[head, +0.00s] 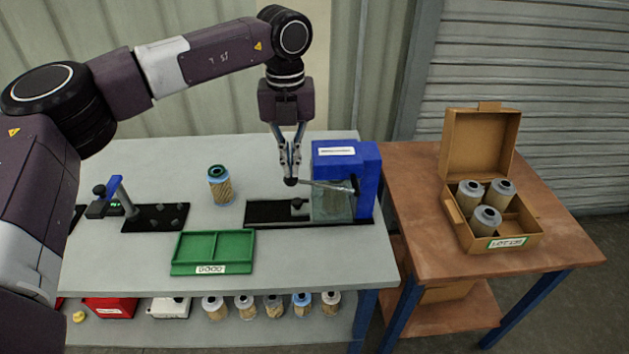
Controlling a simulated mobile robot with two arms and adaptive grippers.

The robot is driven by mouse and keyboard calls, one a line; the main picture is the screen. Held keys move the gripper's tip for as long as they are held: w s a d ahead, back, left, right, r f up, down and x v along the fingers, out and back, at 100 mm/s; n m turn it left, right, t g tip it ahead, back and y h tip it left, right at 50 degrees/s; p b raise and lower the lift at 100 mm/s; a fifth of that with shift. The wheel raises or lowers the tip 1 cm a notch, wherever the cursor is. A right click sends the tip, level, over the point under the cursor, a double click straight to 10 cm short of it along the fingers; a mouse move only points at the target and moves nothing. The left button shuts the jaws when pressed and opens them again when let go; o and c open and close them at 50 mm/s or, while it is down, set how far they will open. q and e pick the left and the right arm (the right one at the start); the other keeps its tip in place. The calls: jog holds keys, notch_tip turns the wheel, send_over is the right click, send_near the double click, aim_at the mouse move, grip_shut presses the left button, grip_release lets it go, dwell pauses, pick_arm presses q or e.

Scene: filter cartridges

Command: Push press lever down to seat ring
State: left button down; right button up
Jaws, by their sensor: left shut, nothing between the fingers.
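The blue press (366,181) stands at the right end of the grey table, on a black base plate (262,212). Its grey lever (325,186) reaches out to the left and lies close to level, with a dark knob at its left end. My left gripper (290,180) points down, shut with nothing in it, with its fingertips at the knob. I cannot tell whether they touch it. A clear guard (330,207) is under the lever. I cannot make out a ring in the press. My right gripper is not in view.
A filter cartridge (221,186) stands upright on the table, left of the press. A green GOOD tray (214,252) is empty in front. A gauge stand (116,200) is at the left. A box (506,215) of cartridges stands open on the brown table (420,185).

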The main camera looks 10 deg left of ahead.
pick_arm(q)
jog(key=shift+f+b, duration=1.1)
jog(key=shift+f, duration=0.7)
jog(key=shift+s+a+f+b, duration=0.1)
jog(key=shift+a+f+b, duration=0.05)
jog(key=shift+f+b, duration=0.55)
jog(key=shift+s+a+f+b, duration=0.15)
jog(key=shift+f+b, duration=0.3)
jog(key=shift+f, duration=0.3)
jog(key=shift+w+f, duration=0.1)
jog(key=shift+f, duration=0.15)
jog(key=shift+a, duration=0.1)
